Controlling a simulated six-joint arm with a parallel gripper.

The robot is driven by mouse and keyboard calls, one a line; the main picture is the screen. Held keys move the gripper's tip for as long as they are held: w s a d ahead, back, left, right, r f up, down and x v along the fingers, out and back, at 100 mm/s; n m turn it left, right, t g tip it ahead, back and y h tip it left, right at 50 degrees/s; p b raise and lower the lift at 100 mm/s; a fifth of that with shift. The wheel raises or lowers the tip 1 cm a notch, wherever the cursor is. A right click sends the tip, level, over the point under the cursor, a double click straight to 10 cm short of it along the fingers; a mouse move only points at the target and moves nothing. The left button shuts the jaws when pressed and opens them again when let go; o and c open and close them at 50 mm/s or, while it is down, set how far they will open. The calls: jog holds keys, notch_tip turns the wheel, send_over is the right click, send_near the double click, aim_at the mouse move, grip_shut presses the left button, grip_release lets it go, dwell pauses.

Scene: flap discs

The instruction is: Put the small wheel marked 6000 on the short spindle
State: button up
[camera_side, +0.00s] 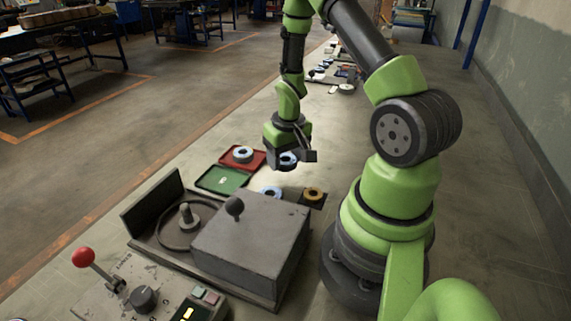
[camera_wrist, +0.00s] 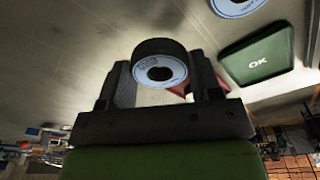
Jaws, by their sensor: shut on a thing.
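My gripper (camera_side: 290,157) is shut on a small dark-rimmed wheel with a pale blue face, held above the bench. In the wrist view the held wheel (camera_wrist: 160,50) sits between the two fingers of my gripper (camera_wrist: 162,85), its face and centre hole toward the camera. The print on its face is too small to read. A spindle (camera_side: 187,215) stands upright in the open left part of the grey machine, bare and well apart from the wheel, to the lower left in the side view. I cannot tell whether it is the short one.
The grey machine box (camera_side: 250,240) with a black-knobbed lever stands in front. A red tray (camera_side: 230,162) holds a wheel (camera_side: 243,154); a green tray (camera_side: 222,181) marked OK is beside it. A blue-faced wheel (camera_side: 271,191) and an amber one (camera_side: 313,194) lie near the box.

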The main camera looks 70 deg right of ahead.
notch_tip(320, 180, up, 6)
jog(key=r+n, duration=0.2)
jog(key=n, duration=0.4)
send_over(185, 206)
jog(key=shift+w+d+f+y, duration=0.1)
jog(key=shift+d+f+y, duration=0.05)
jog(key=shift+d+y, duration=0.15)
jog(key=shift+a+f, duration=0.1)
jog(key=shift+a, duration=0.15)
jog(key=shift+f, duration=1.6)
jog(key=shift+f, duration=0.9)
jog(key=shift+f, duration=1.5)
jog(key=shift+f, duration=0.2)
